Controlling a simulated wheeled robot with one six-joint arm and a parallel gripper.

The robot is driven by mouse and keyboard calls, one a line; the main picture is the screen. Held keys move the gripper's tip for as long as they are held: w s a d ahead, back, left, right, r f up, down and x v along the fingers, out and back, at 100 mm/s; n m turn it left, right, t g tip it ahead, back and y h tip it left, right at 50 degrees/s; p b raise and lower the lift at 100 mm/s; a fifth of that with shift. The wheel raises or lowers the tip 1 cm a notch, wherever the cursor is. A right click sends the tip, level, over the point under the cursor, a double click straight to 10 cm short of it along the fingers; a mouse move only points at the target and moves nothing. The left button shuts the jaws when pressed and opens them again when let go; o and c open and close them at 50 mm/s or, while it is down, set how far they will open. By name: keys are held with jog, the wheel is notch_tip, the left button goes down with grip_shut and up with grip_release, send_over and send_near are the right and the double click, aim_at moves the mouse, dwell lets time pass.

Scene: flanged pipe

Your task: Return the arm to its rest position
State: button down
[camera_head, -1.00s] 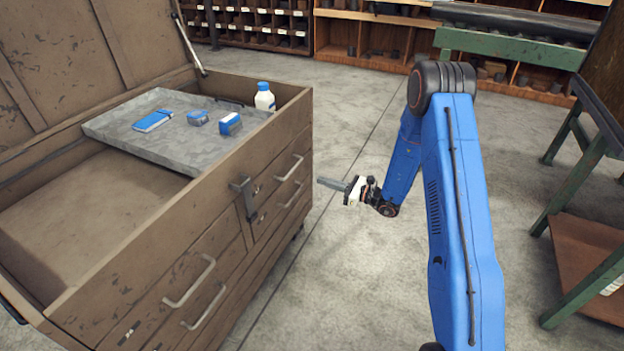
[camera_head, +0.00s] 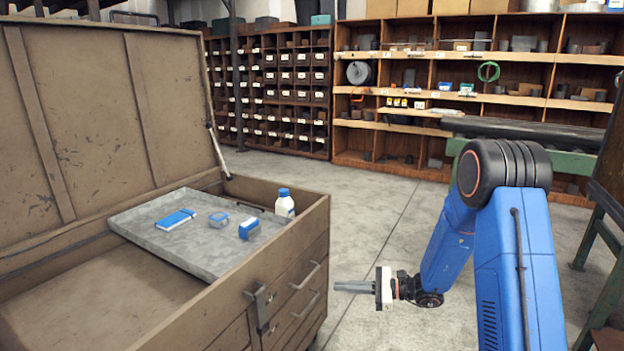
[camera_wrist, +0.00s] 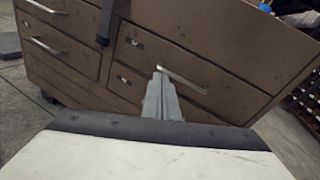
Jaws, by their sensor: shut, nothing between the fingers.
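My gripper (camera_head: 352,287) is at the end of my blue arm, to the right of the brown tool chest (camera_head: 318,230). Its grey fingers are together with nothing between them, pointing left toward the chest's drawer side. In the wrist view the shut fingers (camera_wrist: 162,98) point at the drawer fronts, and one drawer handle (camera_wrist: 182,80) shows just beyond their tips. I cannot tell the exact gap, but in the head view the fingers look apart from the chest. My arm is folded, its elbow high at the right.
The chest lid (camera_head: 100,110) stands open. A grey tray (camera_head: 150,237) in it bears a blue flat item (camera_head: 176,219), two small blue-and-grey items and a white bottle (camera_head: 285,206). Shelves (camera_head: 480,80) line the back. A green-framed bench (camera_head: 600,215) stands at right. Floor between is clear.

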jog(key=s+d+r+n+g+h, duration=0.1)
jog(key=s+r+n+g+h, duration=0.1)
jog(key=s+r+n, duration=0.35)
jog(key=s+r+n+g+h, duration=0.1)
jog(key=s+r+n+h, duration=0.1)
jog(key=s, duration=0.7)
jog(key=s+d+r+n+g+h, duration=0.1)
jog(key=s+r+n+g+h, duration=0.2)
jog(key=s, duration=0.5)
jog(key=s+d+r+n+t+h, duration=0.3)
jog(key=s+d+h, duration=0.1)
jog(key=s+d, duration=0.4)
jog(key=s+d+r+n+t+h, duration=0.4)
jog(key=s+d+h, duration=0.1)
jog(key=s+d, duration=0.3)
jog(key=shift+d, duration=0.3)
jog(key=shift+s, duration=0.1)
